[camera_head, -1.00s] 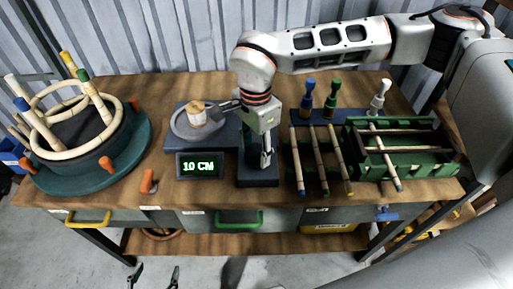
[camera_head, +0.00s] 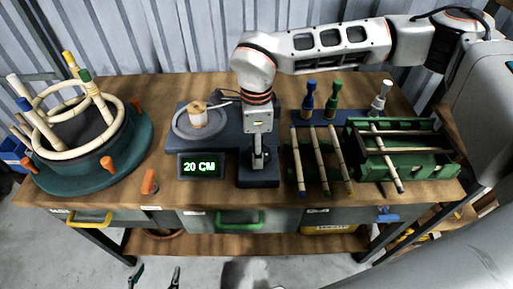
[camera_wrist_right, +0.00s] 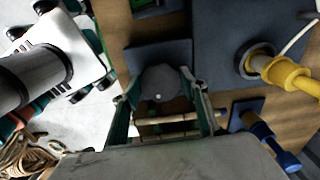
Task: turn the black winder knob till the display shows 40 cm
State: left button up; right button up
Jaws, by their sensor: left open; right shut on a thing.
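The display (camera_head: 201,166) reads 20 CM in green digits. Behind it a spool (camera_head: 197,116) stands on a round grey plate (camera_head: 181,127). My right gripper (camera_head: 258,163) points down over a dark block (camera_head: 258,181) right of the display. In the right wrist view, the dark round winder knob (camera_wrist_right: 160,82) sits between the fingers of my right gripper (camera_wrist_right: 161,95), which is shut on it. In the head view the gripper hides most of the knob. My left gripper (camera_head: 154,277) is open and empty at the bottom edge, in front of the workbench.
A round teal fixture (camera_head: 130,150) with bent rattan rings stands at the left. Rattan sticks (camera_head: 320,160) and a green tray (camera_head: 420,172) lie at the right. Blue, green and white pegs stand behind them. An orange peg (camera_head: 149,182) is near the front edge.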

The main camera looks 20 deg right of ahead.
dwell(0.3)
jog(key=o, duration=1.1)
notch_tip(320, 180, up, 12)
jog(key=shift+r, duration=0.1)
